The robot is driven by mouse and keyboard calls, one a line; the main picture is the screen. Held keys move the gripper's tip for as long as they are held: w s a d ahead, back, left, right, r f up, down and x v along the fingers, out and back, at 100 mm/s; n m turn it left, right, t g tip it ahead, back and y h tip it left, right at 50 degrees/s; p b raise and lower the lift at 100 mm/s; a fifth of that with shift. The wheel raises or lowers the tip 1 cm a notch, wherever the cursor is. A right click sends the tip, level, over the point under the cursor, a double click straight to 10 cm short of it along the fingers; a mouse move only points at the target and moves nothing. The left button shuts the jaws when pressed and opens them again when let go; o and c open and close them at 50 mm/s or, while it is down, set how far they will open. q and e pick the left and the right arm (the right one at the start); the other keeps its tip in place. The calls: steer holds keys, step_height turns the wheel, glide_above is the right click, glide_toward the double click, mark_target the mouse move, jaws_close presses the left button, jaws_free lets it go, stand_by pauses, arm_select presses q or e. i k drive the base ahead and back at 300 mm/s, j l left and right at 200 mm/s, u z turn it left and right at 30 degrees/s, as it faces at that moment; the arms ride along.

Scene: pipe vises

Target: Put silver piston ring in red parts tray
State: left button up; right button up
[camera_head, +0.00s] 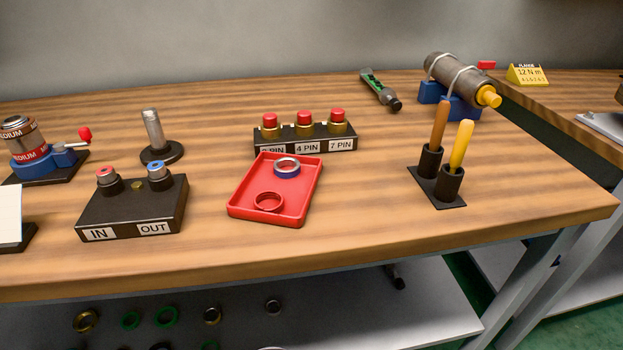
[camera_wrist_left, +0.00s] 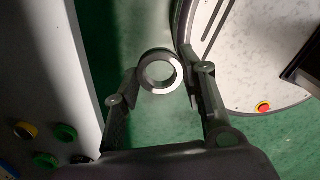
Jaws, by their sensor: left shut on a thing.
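A silver ring (camera_wrist_left: 173,86) with a dark side is held between the fingertips of my left gripper (camera_wrist_left: 159,70) in the left wrist view. My left gripper is shut on it, above the green floor. The red parts tray (camera_head: 238,211) lies on the wooden bench in the head view. Inside it are a red ring (camera_head: 268,208) near the front and a silver-topped ring with a blue side (camera_head: 287,171) near the back. Neither gripper shows in the head view. My right gripper is in no view.
A lower shelf (camera_head: 400,315) holds several green, brass and silver rings. On the bench (camera_head: 350,220), the IN/OUT block (camera_head: 135,208) stands left of the tray, the PIN block (camera_head: 305,140) behind it, and a two-handled holder (camera_head: 437,187) to its right. Bare wood lies between tray and holder.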

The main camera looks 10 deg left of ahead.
mark_target(278, 188)
steer(key=k, duration=1)
